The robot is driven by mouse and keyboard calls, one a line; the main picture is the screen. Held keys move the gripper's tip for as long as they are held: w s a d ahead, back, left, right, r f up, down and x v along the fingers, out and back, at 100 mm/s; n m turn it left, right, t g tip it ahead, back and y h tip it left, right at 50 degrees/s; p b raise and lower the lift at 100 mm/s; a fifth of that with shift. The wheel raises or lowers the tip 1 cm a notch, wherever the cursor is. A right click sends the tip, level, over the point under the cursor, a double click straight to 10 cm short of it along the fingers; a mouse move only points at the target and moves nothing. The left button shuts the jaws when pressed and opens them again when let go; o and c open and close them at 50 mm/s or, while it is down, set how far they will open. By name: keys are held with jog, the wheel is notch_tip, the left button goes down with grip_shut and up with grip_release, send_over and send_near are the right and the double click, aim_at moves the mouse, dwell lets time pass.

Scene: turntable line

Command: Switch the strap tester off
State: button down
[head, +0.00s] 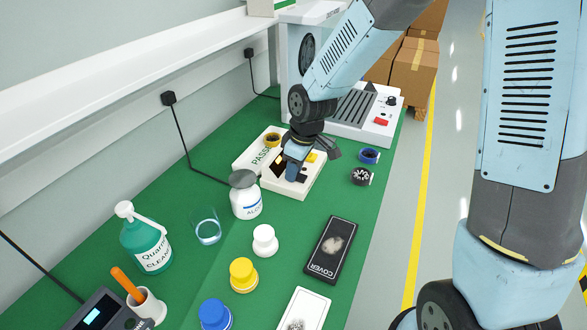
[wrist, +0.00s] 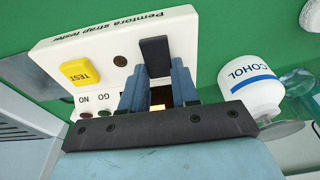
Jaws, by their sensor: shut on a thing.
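The strap tester (head: 285,186) is a cream box on the green bench, and it fills the upper middle of the wrist view (wrist: 100,52). It has a yellow TEST button (wrist: 80,71), NO and GO markings, and a black lever (wrist: 154,52). My gripper (wrist: 158,70) is over the tester, its blue fingers shut on the black lever, whose end sticks out past the fingertips. An amber light (wrist: 157,106) shows between the fingers. In the head view my gripper (head: 295,172) hides the lever and part of the tester's top.
The alcohol bottle (head: 246,197) stands close beside the tester. A PASS tray (head: 247,157) with a yellow-black roll (head: 272,139) lies behind it. A blue roll (head: 369,156) and a black roll (head: 361,176) lie to the right. A black COVER box (head: 323,262) lies nearer.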

jog(key=shift+d+t+y, duration=0.15)
jog(key=shift+t+y, duration=0.15)
jog(key=shift+y, duration=0.3)
jog(key=c, duration=0.8)
grip_release()
jog(key=shift+c, duration=0.2)
jog(key=shift+r, duration=0.15)
jog(key=v, duration=1.3)
jog(key=shift+r, duration=0.25)
jog(key=shift+d, duration=0.1)
jog(key=s+d+r+m+t+h, duration=0.1)
jog(key=s+d+r+m, duration=0.3)
jog(key=d, duration=0.4)
jog(key=s+d+r+m+t+h, duration=0.1)
jog(key=s+d+r+m, duration=0.3)
jog(key=d, duration=0.4)
jog(key=s+d+r+m+t+h, duration=0.1)
jog(key=s+d+r+m, duration=0.3)
jog(key=d, duration=0.5)
jog(key=s+m+t, duration=0.1)
jog(key=s+m, duration=0.1)
jog(key=s, duration=0.1)
jog(key=shift+r, duration=0.35)
